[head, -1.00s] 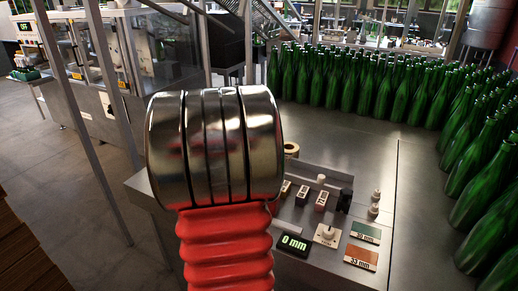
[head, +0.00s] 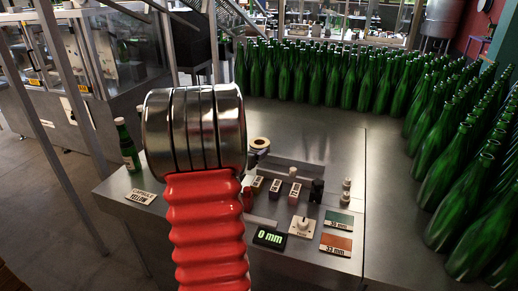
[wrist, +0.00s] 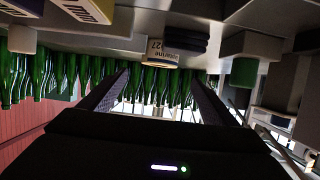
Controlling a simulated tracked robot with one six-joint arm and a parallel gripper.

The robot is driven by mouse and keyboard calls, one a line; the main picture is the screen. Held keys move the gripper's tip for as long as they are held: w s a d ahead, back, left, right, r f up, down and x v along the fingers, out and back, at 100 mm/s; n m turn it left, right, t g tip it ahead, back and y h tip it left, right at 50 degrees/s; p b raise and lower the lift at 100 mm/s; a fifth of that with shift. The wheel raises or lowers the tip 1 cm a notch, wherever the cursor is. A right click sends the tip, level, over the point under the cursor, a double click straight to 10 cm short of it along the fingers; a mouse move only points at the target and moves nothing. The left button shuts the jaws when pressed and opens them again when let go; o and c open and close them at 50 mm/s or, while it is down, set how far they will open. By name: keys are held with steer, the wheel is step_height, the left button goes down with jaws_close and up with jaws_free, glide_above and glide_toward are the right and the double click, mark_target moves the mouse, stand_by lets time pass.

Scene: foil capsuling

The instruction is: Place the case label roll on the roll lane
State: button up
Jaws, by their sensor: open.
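A cream ring-shaped roll (head: 260,144), which looks like the label roll, lies at the back left of the console on the steel table in the head view. In the wrist view a pale piece with a printed label (wrist: 160,58) shows just beyond the fingertips, centred between them; it may be the same roll. My gripper (wrist: 160,76) is open, its two dark fingers apart with nothing between them. In the head view my red and steel arm hides most of the gripper. I cannot tell which part is the roll lane.
Many green bottles (head: 330,78) stand along the back and right of the table. A "0 mm" display (head: 269,237), a knob plate (head: 302,228), a green card (head: 339,222) and an orange card (head: 336,244) sit in front.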

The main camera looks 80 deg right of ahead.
glide_toward(261, 142)
steer(key=shift+d+f, duration=0.2)
steer(key=shift+d, duration=0.15)
steer(key=shift+x, duration=2.65)
steer(key=shift+a, duration=0.1)
steer(key=shift+c, duration=0.4)
steer(key=c, duration=1.3)
step_height(261, 142, up, 10)
